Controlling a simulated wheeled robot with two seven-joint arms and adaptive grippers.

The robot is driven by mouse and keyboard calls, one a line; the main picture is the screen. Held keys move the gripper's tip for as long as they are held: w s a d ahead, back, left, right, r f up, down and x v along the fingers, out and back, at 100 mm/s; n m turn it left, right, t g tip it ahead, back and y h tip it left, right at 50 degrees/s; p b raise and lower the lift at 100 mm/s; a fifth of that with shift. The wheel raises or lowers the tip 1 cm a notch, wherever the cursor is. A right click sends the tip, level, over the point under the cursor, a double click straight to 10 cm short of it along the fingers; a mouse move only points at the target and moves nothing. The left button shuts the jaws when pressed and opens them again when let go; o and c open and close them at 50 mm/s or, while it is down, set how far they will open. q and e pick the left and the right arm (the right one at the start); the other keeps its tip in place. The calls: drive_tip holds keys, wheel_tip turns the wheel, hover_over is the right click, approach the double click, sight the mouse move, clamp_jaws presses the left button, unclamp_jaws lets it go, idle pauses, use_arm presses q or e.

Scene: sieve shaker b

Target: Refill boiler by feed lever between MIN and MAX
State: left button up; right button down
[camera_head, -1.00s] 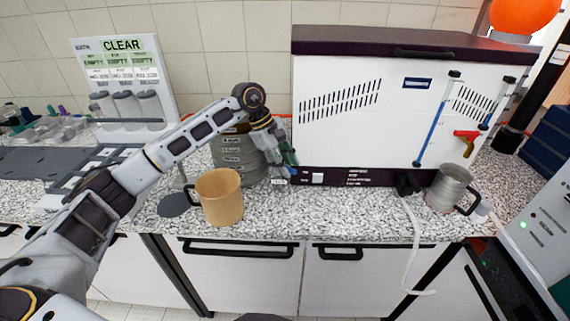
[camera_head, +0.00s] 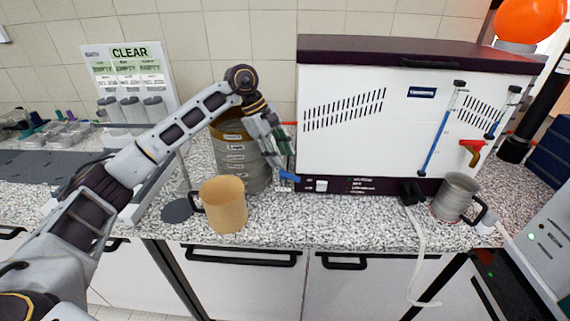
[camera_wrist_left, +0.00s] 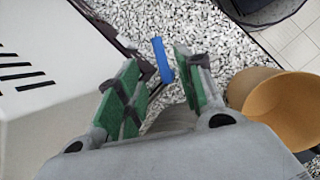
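The boiler is a large white cabinet (camera_head: 345,140) with a dark lid, standing on the counter. Two upright gauge tubes with blue columns, a left one (camera_head: 437,140) and a right one (camera_head: 500,118), are on its front; MIN and MAX marks are too small to read. A blue lever (camera_head: 289,176) sticks out at the boiler's lower left corner. My left gripper (camera_head: 283,160) is just above the lever, pointing down. In the left wrist view the blue lever (camera_wrist_left: 162,60) shows between the green-padded, spread fingers (camera_wrist_left: 155,80), with no clear contact. My right gripper is out of view.
A tan mug (camera_head: 224,205) stands in front of a grey sieve stack (camera_head: 240,168). A metal jug (camera_head: 455,196) stands under the gauges, near a red-and-yellow valve handle (camera_head: 472,152). A CLEAR panel (camera_head: 130,75) is at the back left.

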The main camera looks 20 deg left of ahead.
use_arm(q)
drive_tip(key=shift+v, duration=2.65)
drive_tip(key=shift+c, duration=0.4)
